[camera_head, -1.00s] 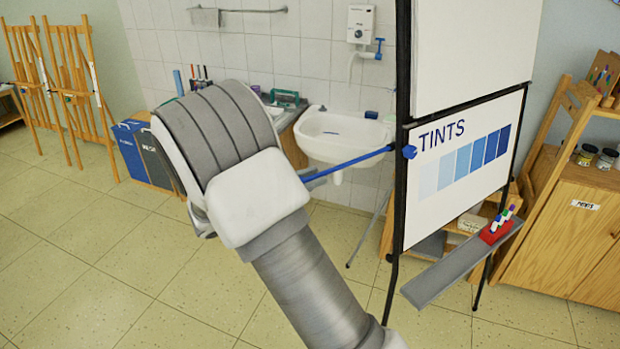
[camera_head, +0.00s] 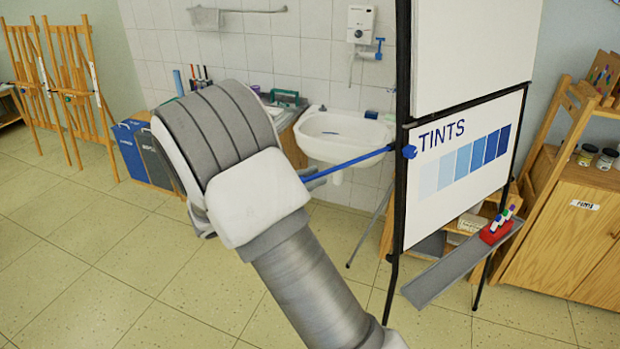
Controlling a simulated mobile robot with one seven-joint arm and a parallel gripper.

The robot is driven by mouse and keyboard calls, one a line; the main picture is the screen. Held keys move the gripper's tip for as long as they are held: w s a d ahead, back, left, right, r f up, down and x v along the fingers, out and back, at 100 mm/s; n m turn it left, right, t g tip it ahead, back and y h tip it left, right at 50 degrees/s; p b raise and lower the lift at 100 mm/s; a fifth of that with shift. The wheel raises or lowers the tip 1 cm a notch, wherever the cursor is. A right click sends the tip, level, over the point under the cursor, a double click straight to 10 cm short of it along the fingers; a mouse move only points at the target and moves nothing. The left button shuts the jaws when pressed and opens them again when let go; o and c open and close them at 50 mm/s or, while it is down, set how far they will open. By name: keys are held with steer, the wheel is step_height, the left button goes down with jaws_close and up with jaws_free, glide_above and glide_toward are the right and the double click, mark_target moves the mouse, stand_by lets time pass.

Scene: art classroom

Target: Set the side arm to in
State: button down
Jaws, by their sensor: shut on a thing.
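The side arm (camera_head: 352,162) is a thin blue bar. It is joined by a blue knob (camera_head: 409,152) to the left black post of the flip-chart stand (camera_head: 401,200) and sticks out to the left, sloping slightly down. Its outer end reaches my gripper (camera_head: 312,178), which shows only as a small grey-blue part beside my arm. The gripper is shut on the bar near that end. My large white and grey arm hides most of the gripper and the bar's tip.
The board with "TINTS" (camera_head: 465,160) hangs on the stand, above a grey tray (camera_head: 450,272) with a red marker holder (camera_head: 495,234). A white sink (camera_head: 340,135) is behind the bar. A wooden cabinet (camera_head: 570,230) stands right.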

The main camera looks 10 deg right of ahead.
mark_target(375, 153)
steer(key=shift+d, duration=0.1)
stand_by(0.3)
steer(key=b+x, duration=0.2)
steer(key=x, duration=1.7)
steer(key=c, duration=0.7)
jaws_free()
steer(key=shift+o, duration=0.2)
steer(key=b+v, duration=0.3)
steer(key=v, duration=1.4)
steer(key=shift+a, duration=0.3)
